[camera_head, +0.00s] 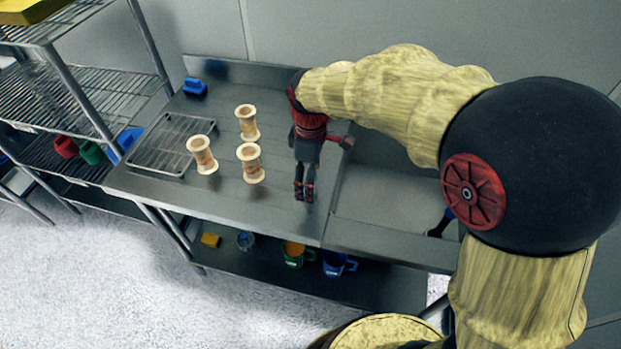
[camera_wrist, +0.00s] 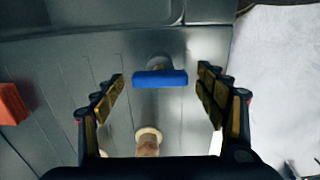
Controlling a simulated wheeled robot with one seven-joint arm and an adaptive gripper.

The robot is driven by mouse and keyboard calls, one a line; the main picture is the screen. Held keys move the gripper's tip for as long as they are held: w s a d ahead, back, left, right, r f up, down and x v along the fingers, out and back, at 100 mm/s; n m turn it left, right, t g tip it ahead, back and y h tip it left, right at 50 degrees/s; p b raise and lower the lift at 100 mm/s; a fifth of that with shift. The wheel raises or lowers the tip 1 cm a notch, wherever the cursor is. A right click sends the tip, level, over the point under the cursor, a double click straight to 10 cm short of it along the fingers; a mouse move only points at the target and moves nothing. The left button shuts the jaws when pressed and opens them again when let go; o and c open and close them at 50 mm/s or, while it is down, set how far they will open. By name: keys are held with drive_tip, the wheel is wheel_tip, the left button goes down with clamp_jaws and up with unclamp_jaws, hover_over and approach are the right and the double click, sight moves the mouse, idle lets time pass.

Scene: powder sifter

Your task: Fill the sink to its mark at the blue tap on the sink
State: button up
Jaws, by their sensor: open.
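The steel sink (camera_head: 388,240) is set in the right part of the counter, partly hidden by my arm. My gripper (camera_head: 304,192) points down over the counter just left of the sink, open and empty. In the wrist view, a blue bar-shaped handle (camera_wrist: 160,78) on a pale round stem shows between the open fingertips (camera_wrist: 162,76); no grip on it is seen. A red handle (camera_head: 346,142) stands near the sink's back left. The fill mark and water level cannot be made out.
Wooden spool-shaped cups (camera_head: 249,163) stand left of my gripper. A wire rack (camera_head: 160,140) and a blue block (camera_head: 195,87) are farther left. Mugs (camera_head: 338,264) sit on the lower shelf. A wire shelving unit (camera_head: 60,95) stands left; the wall is behind.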

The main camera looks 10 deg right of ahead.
drive_tip(key=c, duration=1.1)
drive_tip(key=shift+c, duration=0.3)
